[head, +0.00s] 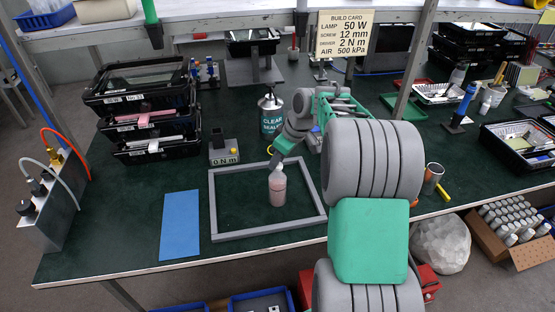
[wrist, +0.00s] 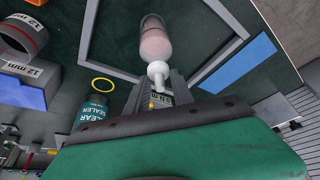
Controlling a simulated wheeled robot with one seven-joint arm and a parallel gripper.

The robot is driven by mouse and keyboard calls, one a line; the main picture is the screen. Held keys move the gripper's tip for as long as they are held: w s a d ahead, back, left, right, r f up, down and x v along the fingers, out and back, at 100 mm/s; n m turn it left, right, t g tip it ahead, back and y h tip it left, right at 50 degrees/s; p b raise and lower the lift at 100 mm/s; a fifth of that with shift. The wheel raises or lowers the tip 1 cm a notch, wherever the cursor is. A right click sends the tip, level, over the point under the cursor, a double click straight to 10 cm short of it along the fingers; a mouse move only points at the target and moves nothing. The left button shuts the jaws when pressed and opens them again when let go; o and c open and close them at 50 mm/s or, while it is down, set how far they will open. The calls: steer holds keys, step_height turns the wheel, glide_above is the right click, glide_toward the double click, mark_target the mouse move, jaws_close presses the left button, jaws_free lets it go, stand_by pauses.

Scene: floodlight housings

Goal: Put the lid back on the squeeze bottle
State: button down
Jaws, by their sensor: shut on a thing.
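The squeeze bottle (head: 277,188) stands upright on the green bench inside a grey frame. It is clear with pinkish contents, and it also shows in the wrist view (wrist: 154,40). My gripper (head: 276,165) is directly above the bottle's top. In the wrist view my gripper's fingers (wrist: 160,83) are closed around the white lid (wrist: 158,70), whose narrow nozzle points toward the camera. The lid lines up with the bottle's neck. I cannot tell whether it is seated or only held just over the opening.
The grey frame (head: 214,205) surrounds the bottle. A clear sealer can (head: 271,117) and a yellow ring (wrist: 103,85) are close behind it. A torque block (head: 223,151) stands to the left. A blue sheet (head: 180,224) lies at front left. Black trays (head: 150,148) are stacked further left.

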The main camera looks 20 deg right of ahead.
steer(key=c, duration=1)
jaws_free()
steer(key=shift+o, duration=0.2)
steer(key=o, duration=0.4)
steer(key=shift+o, duration=0.2)
steer(key=shift+r+p, duration=2.45)
steer(key=shift+r, duration=1)
steer(key=shift+c, duration=0.6)
